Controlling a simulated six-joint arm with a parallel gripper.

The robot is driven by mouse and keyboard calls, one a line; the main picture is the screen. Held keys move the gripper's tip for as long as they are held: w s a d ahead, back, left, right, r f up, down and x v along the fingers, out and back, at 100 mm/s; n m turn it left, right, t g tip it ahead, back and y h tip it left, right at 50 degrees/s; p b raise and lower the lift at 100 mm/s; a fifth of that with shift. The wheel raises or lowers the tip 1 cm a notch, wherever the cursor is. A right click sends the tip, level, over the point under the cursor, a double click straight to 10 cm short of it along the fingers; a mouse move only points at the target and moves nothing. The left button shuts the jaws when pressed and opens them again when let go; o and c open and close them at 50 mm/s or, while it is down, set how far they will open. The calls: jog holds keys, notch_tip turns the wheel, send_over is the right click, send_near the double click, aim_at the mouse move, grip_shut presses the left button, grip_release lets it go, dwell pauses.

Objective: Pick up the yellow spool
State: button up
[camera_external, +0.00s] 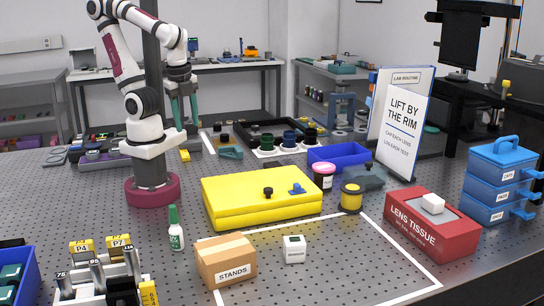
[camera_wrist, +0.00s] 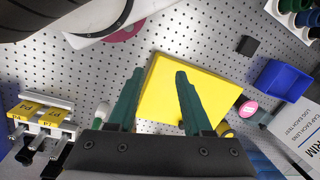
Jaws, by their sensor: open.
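The yellow spool (camera_external: 352,198), a short yellow cylinder with a dark band, stands upright on the perforated table, right of the big yellow case (camera_external: 250,208). My gripper (camera_external: 186,122) is raised at the back left, well away from the spool, with green fingers pointing down. In the wrist view my gripper (camera_wrist: 159,73) is open and empty, with the yellow case below and between its fingers.
A pink-lidded jar (camera_external: 323,177) and a grey-green block (camera_external: 367,177) stand close behind the spool. A red lens tissue box (camera_external: 425,235) is to its right and a blue bin (camera_external: 339,155) behind. The white-outlined area in front has free room.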

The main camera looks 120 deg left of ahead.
jog(key=o, duration=0.8)
jog(key=m+t+y, duration=0.5)
jog(key=m+y, duration=0.6)
jog(key=m, duration=0.5)
send_over(345, 192)
jog(key=s+d, duration=0.4)
jog(key=d, duration=0.8)
notch_tip(345, 192, down, 13)
jog(key=shift+s, duration=0.15)
jog(key=x, duration=1.5)
jog(key=shift+f, duration=0.2)
jog(key=shift+c, duration=0.3)
